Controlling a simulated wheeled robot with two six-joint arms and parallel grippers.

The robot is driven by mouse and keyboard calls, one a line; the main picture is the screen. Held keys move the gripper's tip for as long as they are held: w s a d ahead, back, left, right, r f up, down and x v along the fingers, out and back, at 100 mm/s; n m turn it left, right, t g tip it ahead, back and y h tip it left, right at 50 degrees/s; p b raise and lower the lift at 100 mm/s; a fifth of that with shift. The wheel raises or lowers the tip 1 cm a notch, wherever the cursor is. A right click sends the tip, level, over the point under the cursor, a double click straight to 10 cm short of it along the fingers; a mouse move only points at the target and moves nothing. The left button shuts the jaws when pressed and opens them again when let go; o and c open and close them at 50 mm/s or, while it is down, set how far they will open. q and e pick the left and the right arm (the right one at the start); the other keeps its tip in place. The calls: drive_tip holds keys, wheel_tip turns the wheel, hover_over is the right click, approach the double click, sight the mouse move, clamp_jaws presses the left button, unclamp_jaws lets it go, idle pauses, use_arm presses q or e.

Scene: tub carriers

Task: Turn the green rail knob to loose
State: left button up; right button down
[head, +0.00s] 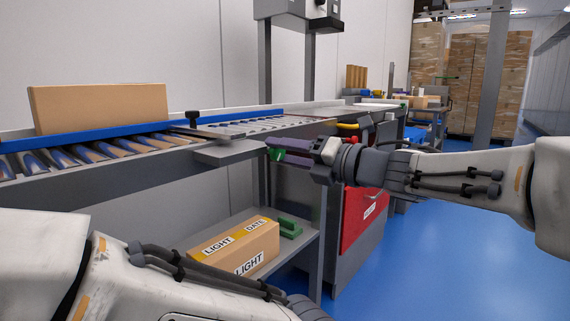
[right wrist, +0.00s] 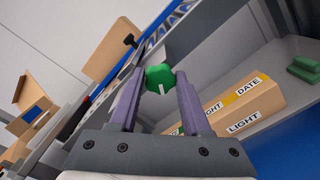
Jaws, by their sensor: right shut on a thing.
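The green rail knob (right wrist: 160,76) sits between the fingertips of my right gripper (right wrist: 157,82) in the right wrist view. It is a lobed knob with a small white mark on its face. In the head view the knob (head: 277,155) shows as a small green patch at the front edge of the conveyor, partly hidden by the purple fingers of my right gripper (head: 276,151). The right gripper is shut on the knob. My left arm comes in at the lower left, but its fingers are not in view.
A conveyor with a blue rail (head: 90,136) carries a tall brown carton (head: 98,107). A black knob (head: 192,117) stands on the rail. On the shelf below lie a labelled carton (head: 238,249) and a green block (head: 290,226). A red panel (head: 364,215) is beyond; blue floor is clear at right.

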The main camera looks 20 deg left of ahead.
drive_tip(key=shift+s+f+n+b, duration=0.1)
drive_tip(key=shift+f+n+b, duration=0.1)
drive_tip(key=shift+n+b, duration=0.55)
drive_tip(key=shift+n, duration=0.25)
drive_tip(key=shift+c, duration=1.8)
unclamp_jaws()
drive_tip(key=shift+r, duration=0.1)
drive_tip(key=shift+r, duration=0.1)
drive_tip(key=shift+d+p, duration=0.35)
drive_tip(key=p+v, duration=0.3)
drive_tip(key=v, duration=0.6)
drive_tip(key=shift+s+d, duration=0.2)
drive_tip(key=shift+d, duration=0.1)
